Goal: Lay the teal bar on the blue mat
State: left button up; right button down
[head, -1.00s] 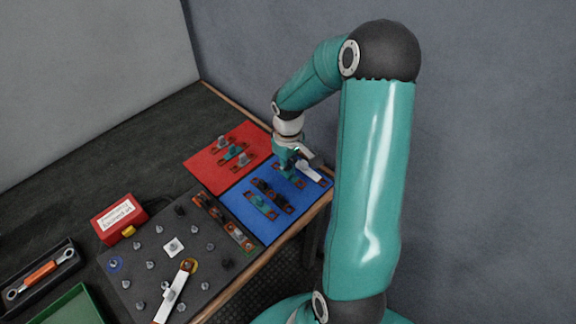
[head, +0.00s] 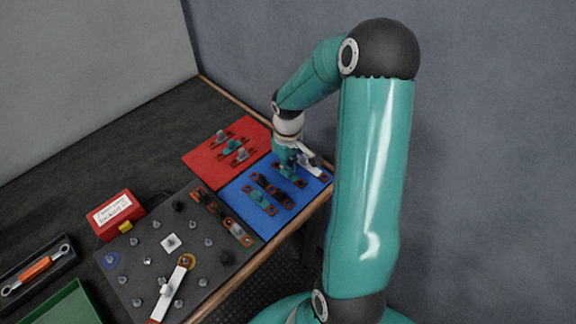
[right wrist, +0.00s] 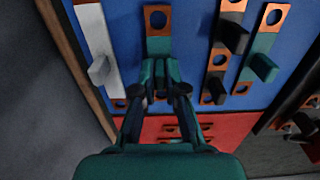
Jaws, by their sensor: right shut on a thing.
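The teal bar (right wrist: 158,20) with copper ends is in my right gripper (right wrist: 160,92), which is shut on its raised middle part. In the head view my right gripper (head: 288,168) points down over the far part of the blue mat (head: 266,227). The bar is very low over the mat, between a pale grey bar (right wrist: 95,40) and a black bar (right wrist: 232,35). I cannot tell whether it touches the mat. The fingers hide its middle and part of its near end. My left gripper is not in view.
Another teal bar (head: 262,200) lies on the blue mat beside the black ones. The red mat (head: 205,166) behind holds several bars. A dark board (head: 150,235) with posts, a red box (head: 117,215) and a tray with an orange-handled wrench (head: 38,267) are at left.

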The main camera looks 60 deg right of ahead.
jog(key=shift+f, duration=0.3)
jog(key=c, duration=1.2)
grip_release()
jog(key=shift+o, duration=0.2)
jog(key=shift+r, duration=0.1)
notch_tip(320, 180, up, 12)
